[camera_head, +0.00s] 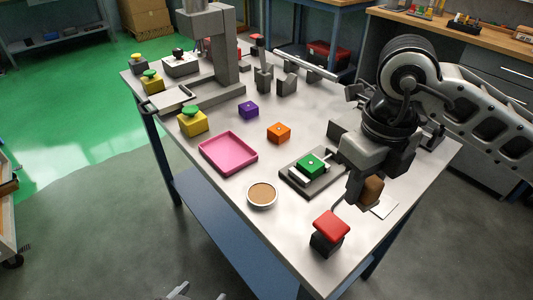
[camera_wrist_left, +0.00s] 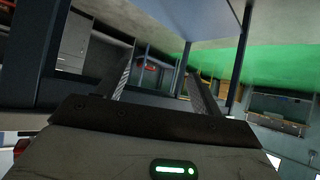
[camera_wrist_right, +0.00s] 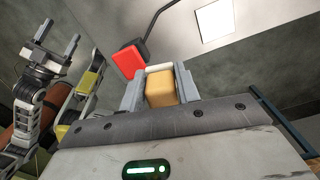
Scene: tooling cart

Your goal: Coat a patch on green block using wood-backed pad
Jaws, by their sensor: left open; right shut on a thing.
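The green block (camera_head: 311,164) sits in a low grey fixture (camera_head: 296,181) at the right of the cart top. My right gripper (camera_head: 362,194) is shut on the wood-backed pad (camera_head: 372,190), above the cart top to the right of the green block. In the right wrist view the pad's wood (camera_wrist_right: 161,90) is between the two fingers, with a pale layer at its far end. A round dish with brown contents (camera_head: 262,194) stands left of the fixture. My left gripper (camera_wrist_left: 162,82) is open and empty, away from the cart top; only its tip shows low in the head view.
A red-topped black block (camera_head: 330,225) stands near the front edge, close to a white card (camera_head: 385,207). A pink tray (camera_head: 228,168), orange block (camera_head: 279,132) and purple block (camera_head: 249,109) lie farther left. A grey press (camera_head: 222,60) stands at the back.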

